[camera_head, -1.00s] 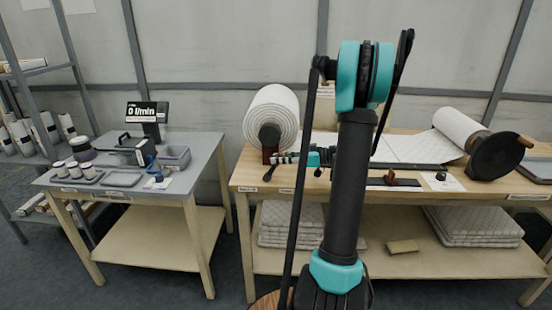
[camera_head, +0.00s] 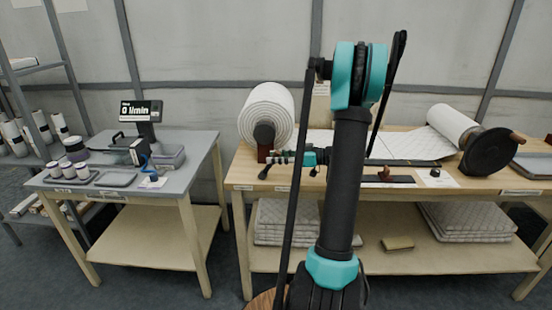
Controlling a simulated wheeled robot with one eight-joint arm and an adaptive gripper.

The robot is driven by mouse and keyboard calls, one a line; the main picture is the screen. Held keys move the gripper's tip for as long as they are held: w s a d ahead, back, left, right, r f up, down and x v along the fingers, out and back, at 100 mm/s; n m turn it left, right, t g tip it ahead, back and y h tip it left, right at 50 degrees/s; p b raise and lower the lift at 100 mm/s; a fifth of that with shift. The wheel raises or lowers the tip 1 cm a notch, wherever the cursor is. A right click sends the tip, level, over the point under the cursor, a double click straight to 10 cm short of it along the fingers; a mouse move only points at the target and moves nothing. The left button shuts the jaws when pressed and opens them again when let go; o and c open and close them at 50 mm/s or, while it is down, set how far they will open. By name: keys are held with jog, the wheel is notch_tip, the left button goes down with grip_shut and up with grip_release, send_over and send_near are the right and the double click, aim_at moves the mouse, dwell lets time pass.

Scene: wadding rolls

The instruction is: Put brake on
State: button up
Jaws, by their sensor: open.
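A large white wadding roll (camera_head: 266,109) sits at the left end of the wooden bench, with a dark round hub (camera_head: 264,134) facing me and a brown support block (camera_head: 264,153) under it. A small black lever with a knob (camera_head: 264,173) lies at the bench's front edge just below; I cannot tell whether it is the brake. My gripper (camera_head: 273,157) is open, pointing left in front of the block and below the hub. Its fingers are small here, and I cannot tell whether they touch anything. My arm hides part of the bench behind it.
A second, partly unrolled roll (camera_head: 452,123) with a black disc (camera_head: 490,152) and brown handle stands at the right. A grey table (camera_head: 200,146) at the left holds a display reading 0 l/min (camera_head: 141,111), jars and trays. Folded pads (camera_head: 468,223) lie on the bench's lower shelf.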

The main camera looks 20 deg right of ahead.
jog(key=shift+d, duration=0.15)
jog(key=v, duration=1.1)
jog(key=shift+s+d, duration=0.25)
jog(key=shift+d, duration=0.1)
jog(key=shift+a, duration=0.1)
jog(key=s+a+f+m+g+h, duration=0.2)
jog(key=s+a+f+m+h, duration=0.15)
jog(key=a, duration=0.45)
jog(key=s+a+f+m+g+h, duration=0.2)
jog(key=s+a+f+m+h, duration=0.15)
jog(key=a, duration=0.45)
jog(key=s+f+m+h, duration=0.2)
jog(key=s+f+h, duration=0.1)
jog(key=s, duration=0.4)
jog(key=s+f+m+h, duration=0.2)
jog(key=s+f+h, duration=0.1)
jog(key=s, duration=0.5)
jog(key=shift+d+f+t+h, duration=0.3)
jog(key=shift+t+h, duration=0.1)
jog(key=shift+h, duration=0.4)
